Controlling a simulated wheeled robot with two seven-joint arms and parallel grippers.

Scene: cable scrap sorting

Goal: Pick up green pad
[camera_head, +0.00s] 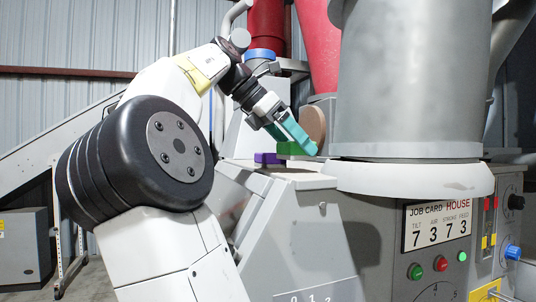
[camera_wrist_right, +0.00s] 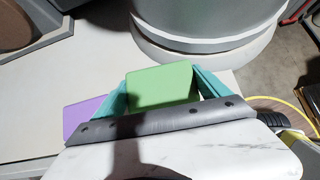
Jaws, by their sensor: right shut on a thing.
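The green pad (camera_head: 287,149) is at the edge of the grey machine's top ledge in the head view. In the right wrist view the green pad (camera_wrist_right: 160,85) sits between the two teal fingers, which close on its sides. My right gripper (camera_head: 295,140) is shut on it; the fingers hide part of the pad in the head view. Whether the pad still touches the ledge is not clear. A purple pad (camera_head: 267,158) lies just left of it, also seen in the right wrist view (camera_wrist_right: 84,117). My left gripper is not in view.
A large grey cylinder (camera_head: 405,80) stands close to the right of the pads. A brown round piece (camera_head: 314,122) is behind the green pad. The control panel (camera_head: 440,245) with a job card is at lower right. The pale ledge (camera_wrist_right: 95,75) is bare beyond the pads.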

